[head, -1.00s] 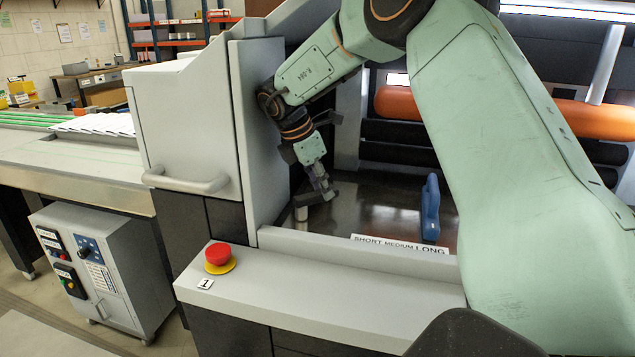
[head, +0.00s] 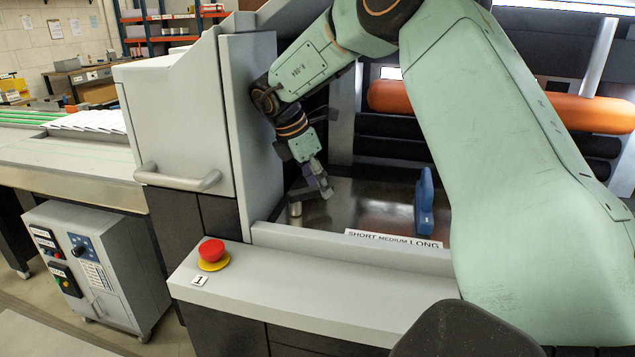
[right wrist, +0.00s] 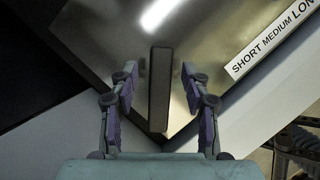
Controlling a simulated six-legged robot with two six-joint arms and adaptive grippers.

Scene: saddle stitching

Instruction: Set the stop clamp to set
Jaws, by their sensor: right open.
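My right gripper (head: 322,190) reaches down into the machine bay near its left front corner. Its jaws are open. A short light grey post (head: 295,209), which looks like the stop clamp's lever, stands on the dark metal bed just left of the fingers. In the right wrist view, a narrow dark grey bar (right wrist: 160,90), probably the same lever, lies between the open fingers with a gap on each side. A blue stop (head: 424,203) stands on the bed by the word LONG on the label strip (head: 395,240). My left gripper is out of view.
A raised grey front ledge (head: 330,290) carries a red emergency button (head: 211,251) on a yellow base. A tall grey panel (head: 255,125) borders the bay on the left. Black rollers and an orange roller (head: 580,112) lie behind the bed. The bed between gripper and blue stop is clear.

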